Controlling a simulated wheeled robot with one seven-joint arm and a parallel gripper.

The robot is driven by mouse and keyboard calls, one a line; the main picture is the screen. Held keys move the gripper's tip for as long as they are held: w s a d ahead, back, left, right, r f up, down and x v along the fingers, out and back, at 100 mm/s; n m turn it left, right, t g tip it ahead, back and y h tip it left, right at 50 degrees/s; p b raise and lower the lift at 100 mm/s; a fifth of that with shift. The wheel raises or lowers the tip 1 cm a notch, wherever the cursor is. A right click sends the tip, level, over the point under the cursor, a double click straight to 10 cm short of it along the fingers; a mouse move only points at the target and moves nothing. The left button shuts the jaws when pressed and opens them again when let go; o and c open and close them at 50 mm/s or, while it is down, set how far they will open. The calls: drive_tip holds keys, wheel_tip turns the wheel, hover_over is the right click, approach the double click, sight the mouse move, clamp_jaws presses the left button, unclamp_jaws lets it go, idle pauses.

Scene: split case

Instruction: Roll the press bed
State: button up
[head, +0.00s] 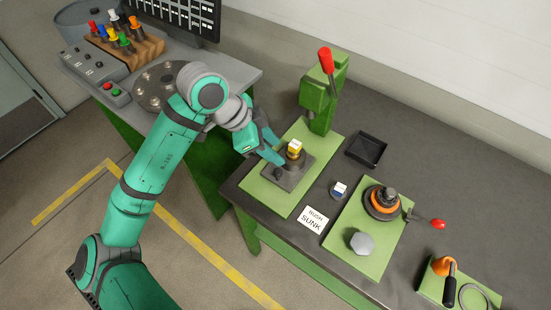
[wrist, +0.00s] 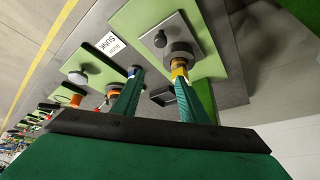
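The press bed (head: 296,178) is a grey plate on a green base, below the green press (head: 319,103) with its red-knobbed lever (head: 326,60). A dark round knob (head: 278,173) stands on the bed's near side; it also shows in the wrist view (wrist: 160,40). A yellow and white piece (head: 294,147) sits upright in a dark round seat on the bed. My gripper (head: 272,150) is open just left of this piece. In the wrist view one finger overlaps the yellow piece (wrist: 179,70); I cannot tell whether they touch. The space between my fingers (wrist: 157,75) looks empty.
A black tray (head: 366,149), a small white-and-blue piece (head: 339,189) and a "BUSH SUNK" card (head: 312,219) lie nearby. Right of them stands an orange and black fixture (head: 383,201) with a red-tipped lever. A grey side bench (head: 235,72) holds coloured pegs and a control box.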

sight(278, 172)
drive_tip(key=shift+g+y, duration=0.5)
drive_tip(key=shift+y, duration=0.1)
wheel_tip(278, 172, down, 8)
drive_tip(key=shift+w+a+f, duration=0.1)
drive_tip(key=shift+x, duration=1)
